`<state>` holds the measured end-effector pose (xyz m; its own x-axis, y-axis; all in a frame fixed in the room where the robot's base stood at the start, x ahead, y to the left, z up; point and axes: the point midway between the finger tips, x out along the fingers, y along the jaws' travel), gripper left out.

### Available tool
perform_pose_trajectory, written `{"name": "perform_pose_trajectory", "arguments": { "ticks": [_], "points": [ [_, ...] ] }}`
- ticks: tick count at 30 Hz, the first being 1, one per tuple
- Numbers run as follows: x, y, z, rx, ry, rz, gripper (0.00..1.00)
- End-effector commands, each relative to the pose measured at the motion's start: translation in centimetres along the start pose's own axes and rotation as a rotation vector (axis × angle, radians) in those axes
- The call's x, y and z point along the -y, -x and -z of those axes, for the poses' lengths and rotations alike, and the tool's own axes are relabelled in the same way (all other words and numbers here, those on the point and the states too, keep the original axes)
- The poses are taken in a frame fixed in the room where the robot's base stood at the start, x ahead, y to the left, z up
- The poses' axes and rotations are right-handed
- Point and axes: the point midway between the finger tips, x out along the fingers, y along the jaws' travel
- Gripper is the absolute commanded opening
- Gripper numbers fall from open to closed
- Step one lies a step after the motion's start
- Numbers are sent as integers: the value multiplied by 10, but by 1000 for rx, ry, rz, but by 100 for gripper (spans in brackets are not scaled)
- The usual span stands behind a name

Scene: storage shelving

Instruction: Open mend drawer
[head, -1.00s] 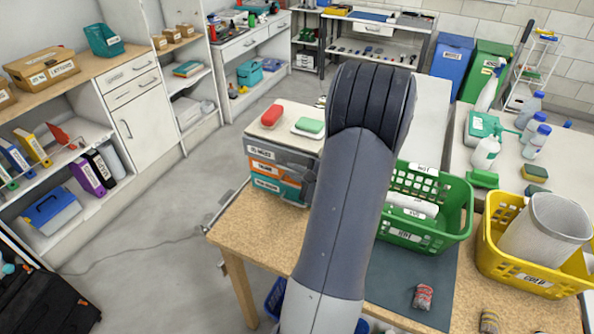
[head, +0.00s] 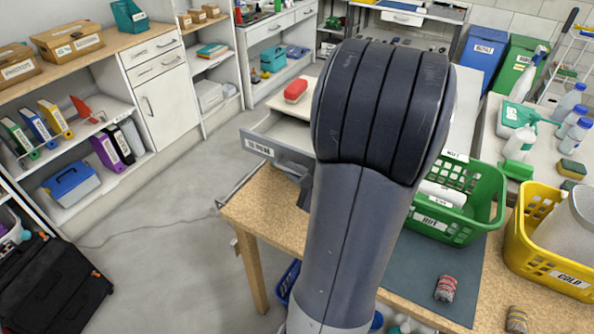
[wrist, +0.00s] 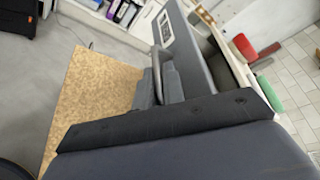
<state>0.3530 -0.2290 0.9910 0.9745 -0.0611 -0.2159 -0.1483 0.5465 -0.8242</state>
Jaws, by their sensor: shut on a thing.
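The drawer unit stands at the table's left corner. Its grey top drawer (head: 277,154) is pulled out to the left, and its inside shows pale. A white label (head: 258,147) is on the drawer's front, too small to read surely. In the wrist view the grey drawer front (wrist: 198,62) has a dark curved handle (wrist: 157,72). My gripper (wrist: 166,84) is shut on this handle. In the head view my arm hides most of the gripper and part of the unit. The lower drawers are hidden behind the pulled-out drawer.
A red item (head: 296,90) lies on top of the unit; a green item (wrist: 271,90) beside it shows in the wrist view. A green basket (head: 455,232) and a yellow basket (head: 520,258) stand to the right.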

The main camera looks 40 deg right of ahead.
Motion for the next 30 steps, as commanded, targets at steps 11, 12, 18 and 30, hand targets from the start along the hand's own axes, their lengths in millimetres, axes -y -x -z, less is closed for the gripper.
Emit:
{"name": "perform_pose_trajectory", "arguments": {
  "ticks": [11,12,18,30],
  "points": [
    [-1,0,1,-2,-4,-3,17],
    [-1,0,1,-2,-3,-3,17],
    [0,9,2,-4,-2,0,17],
    [0,60,2,-8,-3,2,17]
  ]
}}
